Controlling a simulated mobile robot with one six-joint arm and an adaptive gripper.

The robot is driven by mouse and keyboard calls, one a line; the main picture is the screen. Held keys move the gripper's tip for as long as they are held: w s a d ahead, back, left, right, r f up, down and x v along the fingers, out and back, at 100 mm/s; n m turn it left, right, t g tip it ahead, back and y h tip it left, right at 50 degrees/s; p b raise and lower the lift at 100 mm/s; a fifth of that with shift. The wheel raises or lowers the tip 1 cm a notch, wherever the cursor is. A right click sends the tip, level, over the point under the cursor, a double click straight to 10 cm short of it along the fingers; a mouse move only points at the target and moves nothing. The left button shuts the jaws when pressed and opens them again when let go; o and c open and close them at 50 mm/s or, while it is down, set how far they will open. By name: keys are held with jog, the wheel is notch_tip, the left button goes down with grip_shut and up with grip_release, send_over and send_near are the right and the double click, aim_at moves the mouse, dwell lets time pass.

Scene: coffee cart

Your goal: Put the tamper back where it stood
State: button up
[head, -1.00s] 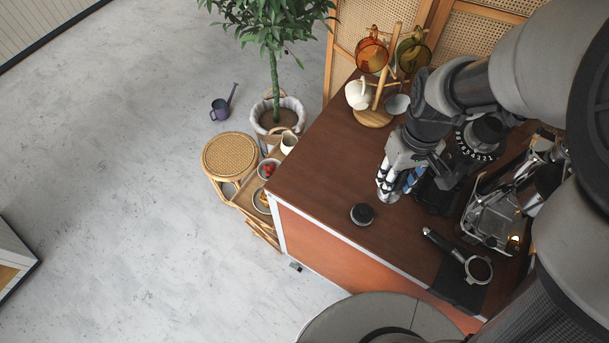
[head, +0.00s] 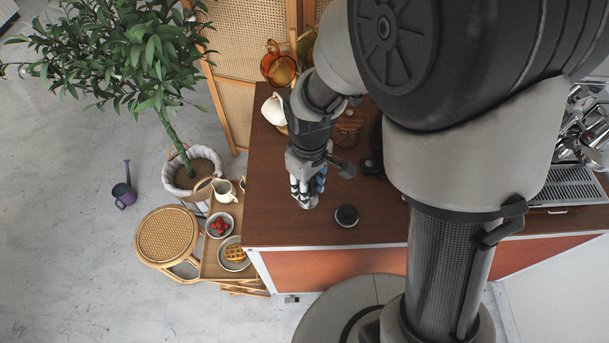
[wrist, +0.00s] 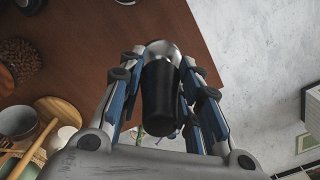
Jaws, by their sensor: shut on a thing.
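My gripper (head: 307,190) is shut on the tamper in the head view, over the left end of the brown counter (head: 275,215). The tamper (wrist: 158,100) shows clearly in the wrist view between the two blue-padded fingers. Its black handle points toward the wrist camera and its rounded silver base points away. In the head view the fingers hide most of it. I cannot tell exactly how high it is above the counter. A round black piece with a pale rim (head: 347,215) sits on the counter, to the right of my gripper and apart from it.
Cups, including an amber glass one (head: 278,68), hang behind my gripper. A wooden-lidded jar (head: 347,128) stands farther back. The espresso machine (head: 575,185) is at the right. A side tray with bowls (head: 210,265) stands left of the counter. Counter between gripper and front edge is clear.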

notch_tip(320, 180, down, 12)
jog(key=shift+a+r+b, duration=0.1)
jog(key=shift+r+b, duration=0.1)
jog(key=shift+b, duration=1)
jog(key=shift+f, duration=0.1)
jog(key=shift+f, duration=0.15)
jog(key=o, duration=1.2)
jog(key=shift+c, duration=0.2)
notch_tip(320, 180, up, 13)
jog(key=p, duration=0.3)
jog(key=shift+f, duration=0.1)
